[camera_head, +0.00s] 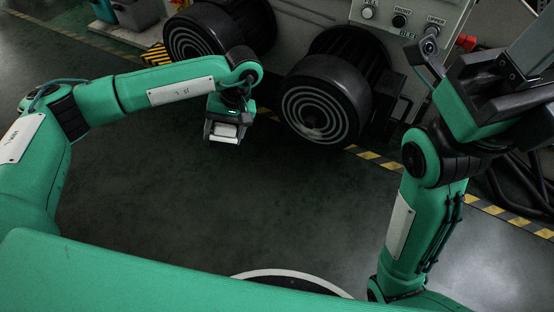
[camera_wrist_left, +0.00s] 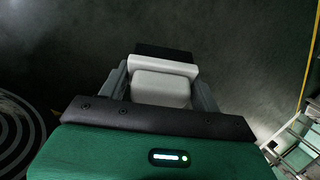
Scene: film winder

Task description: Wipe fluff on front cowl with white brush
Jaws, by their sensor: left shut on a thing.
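My left gripper (camera_head: 226,132) hangs over the floor, left of the nearer black cowl, and is shut on the white brush (camera_head: 224,130). In the left wrist view the brush (camera_wrist_left: 160,88) sits between the grey fingers, with a white block and a dark strip at its far end.
A second spiral-faced cowl (camera_head: 193,37) stands at the upper left. A control panel (camera_head: 410,17) with knobs is behind the nearer cowl. Yellow-black floor tape (camera_head: 375,157) runs along the machine. The dark floor (camera_head: 250,210) in front is clear.

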